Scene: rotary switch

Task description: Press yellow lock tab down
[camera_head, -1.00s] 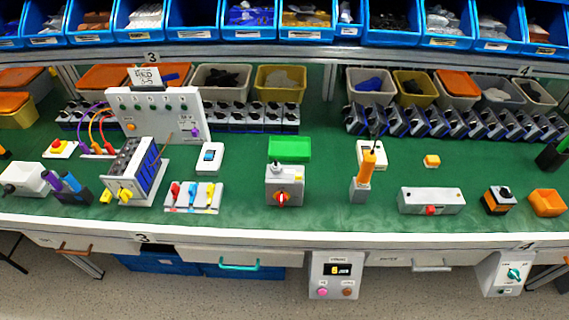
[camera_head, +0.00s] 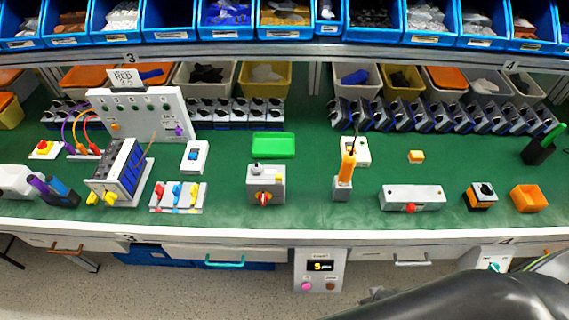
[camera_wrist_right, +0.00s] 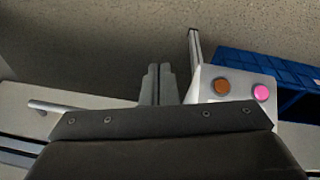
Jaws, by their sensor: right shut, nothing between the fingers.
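A grey box with a red rotary knob (camera_head: 265,198) stands near the front of the green bench, left of centre in the head view. My right arm enters the head view at the lower right, below the bench edge. My left gripper is not in view.
A button box with a display (camera_head: 320,269) hangs below the bench front, beside drawers with handles. A box with a green knob (camera_head: 487,258) is partly covered by my right arm. An orange-handled tool (camera_head: 347,168) stands upright on the bench. Bins line the back.

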